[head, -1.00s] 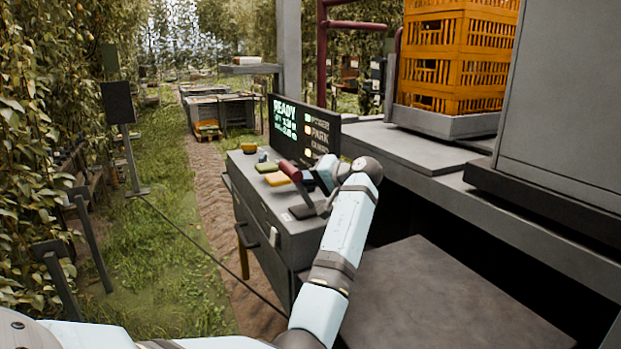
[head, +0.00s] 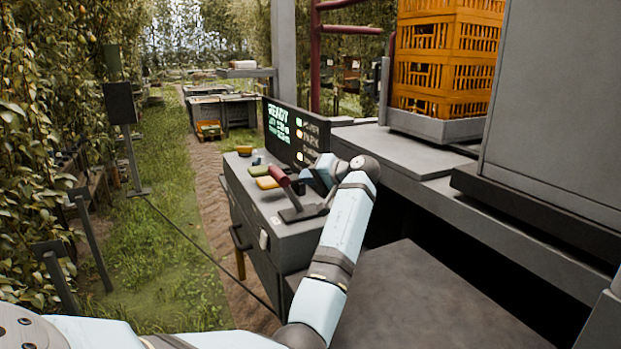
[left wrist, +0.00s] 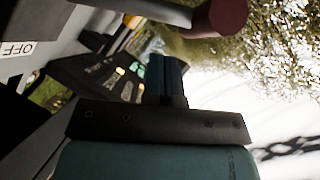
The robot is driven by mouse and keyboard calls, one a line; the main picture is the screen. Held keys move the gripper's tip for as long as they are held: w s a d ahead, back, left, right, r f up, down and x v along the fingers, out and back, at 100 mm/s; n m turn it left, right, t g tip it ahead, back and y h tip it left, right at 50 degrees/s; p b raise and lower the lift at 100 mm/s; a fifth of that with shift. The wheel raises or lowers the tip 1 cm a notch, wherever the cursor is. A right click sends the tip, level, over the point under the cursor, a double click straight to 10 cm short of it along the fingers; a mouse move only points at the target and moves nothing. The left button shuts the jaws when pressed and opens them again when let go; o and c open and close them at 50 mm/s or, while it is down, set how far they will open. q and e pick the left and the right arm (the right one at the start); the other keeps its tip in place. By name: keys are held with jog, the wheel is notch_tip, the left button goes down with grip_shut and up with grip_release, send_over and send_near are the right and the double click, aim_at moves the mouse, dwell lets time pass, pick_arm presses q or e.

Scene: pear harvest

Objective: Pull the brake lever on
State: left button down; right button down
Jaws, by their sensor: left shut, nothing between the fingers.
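The brake lever has a dark red grip (head: 279,175) on a grey arm that leans over its dark base on the console top. The grip's round end also shows at the top of the left wrist view (left wrist: 226,14). My left gripper (head: 308,178) is just right of the lever, partly hidden by my own wrist. In the left wrist view its dark blue fingers (left wrist: 166,72) are together and empty, apart from the grip. An OFF label (left wrist: 17,49) shows at the left of that view. My right gripper is out of view.
Orange crates (head: 447,65) stand on the deck to the right. A grassy row with a dirt track (head: 212,195) runs along the left.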

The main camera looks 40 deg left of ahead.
pick_arm(q)
jog(key=v, duration=1)
jog(key=shift+w, duration=0.25)
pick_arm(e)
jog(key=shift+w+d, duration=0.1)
pick_arm(q)
jog(key=shift+d+f, duration=0.1)
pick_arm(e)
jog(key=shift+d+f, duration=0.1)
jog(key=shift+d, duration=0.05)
pick_arm(q)
jog(key=shift+f, duration=0.1)
